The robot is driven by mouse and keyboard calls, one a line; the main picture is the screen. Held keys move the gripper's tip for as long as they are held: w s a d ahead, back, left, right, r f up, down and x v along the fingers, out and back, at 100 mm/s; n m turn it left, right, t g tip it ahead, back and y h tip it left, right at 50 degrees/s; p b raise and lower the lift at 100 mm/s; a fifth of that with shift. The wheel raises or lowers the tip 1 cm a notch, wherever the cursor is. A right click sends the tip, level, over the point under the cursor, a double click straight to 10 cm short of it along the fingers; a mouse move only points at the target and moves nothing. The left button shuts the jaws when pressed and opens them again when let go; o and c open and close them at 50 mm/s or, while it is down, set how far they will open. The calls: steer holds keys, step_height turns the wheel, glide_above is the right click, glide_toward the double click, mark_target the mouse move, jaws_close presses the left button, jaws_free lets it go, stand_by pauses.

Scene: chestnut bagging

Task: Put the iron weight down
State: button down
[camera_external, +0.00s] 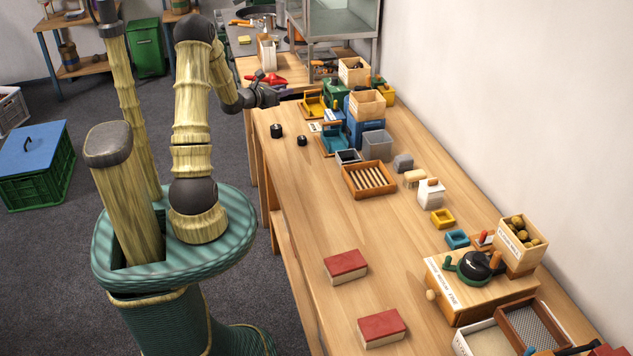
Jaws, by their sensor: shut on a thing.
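My gripper (276,96) is at the far part of the long wooden table (395,245), held above its left edge. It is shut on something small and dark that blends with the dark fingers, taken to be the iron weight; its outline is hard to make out. Two small black weights stand upright on the bare table below and nearer than the gripper, one at the left (276,131) and a smaller one to its right (302,141). The gripper is apart from both.
A red object (268,79) lies just behind the gripper. The table's left strip is mostly clear.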

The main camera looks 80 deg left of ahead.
steer(key=w+d+f+m+t+h+p, duration=0.2)
steer(key=w+d+f+m+h+p, duration=0.25)
steer(key=w+d+f, duration=0.4)
steer(key=w+d+f+h+p, duration=0.1)
steer(key=w+d+p, duration=0.1)
steer(key=d, duration=0.6)
steer(key=w+d+f+m+h+p, duration=0.1)
steer(key=w+d+h+p, duration=0.1)
steer(key=d, duration=0.7)
steer(key=w+d+f+m+h+p, duration=0.1)
steer(key=d+p, duration=0.3)
steer(key=d, duration=0.4)
steer(key=shift+w+d+f+h+p, duration=0.1)
steer(key=shift+w+f+h+p, duration=0.1)
steer(key=shift+w, duration=0.2)
steer(key=shift+w+d+f+h+p, duration=0.1)
steer(key=shift+w+f+p, duration=0.05)
steer(key=shift+w, duration=0.25)
steer(key=s+d+y+p, duration=0.1)
steer(key=s+d+p, duration=0.2)
steer(key=d, duration=0.9)
steer(key=shift+s+d+f+n+p, duration=0.15)
steer(key=shift+d+n+p, duration=0.25)
steer(key=shift+p, duration=0.55)
step_height(320, 180, down, 5)
steer(key=b, duration=0.5)
steer(key=shift+f, duration=0.1)
